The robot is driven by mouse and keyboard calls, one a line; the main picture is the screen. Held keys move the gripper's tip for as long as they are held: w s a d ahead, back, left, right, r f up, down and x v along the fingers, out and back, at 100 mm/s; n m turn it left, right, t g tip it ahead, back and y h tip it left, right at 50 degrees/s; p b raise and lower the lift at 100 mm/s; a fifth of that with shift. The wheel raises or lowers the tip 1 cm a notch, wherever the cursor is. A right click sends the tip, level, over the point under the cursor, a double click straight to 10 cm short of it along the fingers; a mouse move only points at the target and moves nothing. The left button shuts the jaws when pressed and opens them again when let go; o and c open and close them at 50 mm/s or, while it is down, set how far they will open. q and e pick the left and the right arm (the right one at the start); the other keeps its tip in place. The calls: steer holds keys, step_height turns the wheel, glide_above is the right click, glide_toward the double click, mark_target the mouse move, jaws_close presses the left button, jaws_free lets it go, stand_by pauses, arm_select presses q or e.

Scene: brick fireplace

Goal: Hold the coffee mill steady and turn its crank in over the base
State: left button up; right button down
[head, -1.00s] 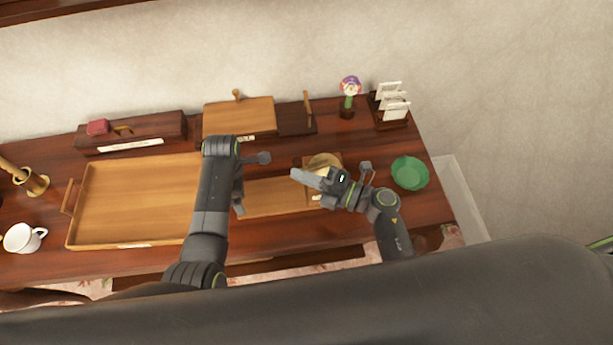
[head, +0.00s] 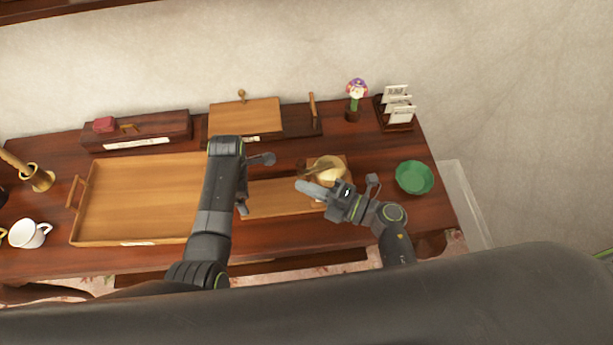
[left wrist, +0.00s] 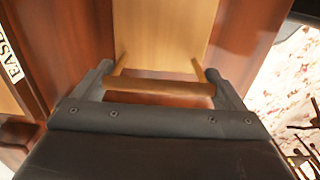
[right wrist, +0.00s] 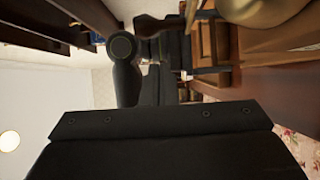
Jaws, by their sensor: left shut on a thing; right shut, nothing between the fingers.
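The coffee mill stands at the right end of a long wooden board in the head view, with a round brass top (head: 330,171) on a small wooden block. Its brown crank (head: 311,169) sticks out to the left of the brass top. Part of the brass shows at the top of the right wrist view (right wrist: 268,8). My left gripper (head: 243,206) is at the board's left end, shut on a wooden bar handle (left wrist: 160,88) fixed to the board (left wrist: 165,35). My right gripper (head: 308,188) is shut and empty, just in front of the mill and crank, over the board.
A large wooden tray (head: 140,205) lies left of my left arm. A green bowl (head: 414,177) stands right of the mill. Behind are a raised wooden lid or board (head: 245,115), a flower figure (head: 356,95) and a card rack (head: 398,112). A white mug (head: 27,234) stands far left.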

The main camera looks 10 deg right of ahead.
steer(key=s+d, duration=0.7)
steer(key=s, duration=0.1)
steer(key=w+d+n+g+y, duration=0.1)
steer(key=w+d+n+g, duration=0.15)
steer(key=d, duration=0.35)
steer(key=shift+m, duration=0.25)
steer(key=w+a, duration=0.2)
steer(key=a, duration=0.1)
steer(key=w+a, duration=0.3)
steer(key=a, duration=0.1)
steer(key=w+a, duration=0.3)
steer(key=shift+w+a, duration=0.1)
steer(key=shift+a, duration=0.1)
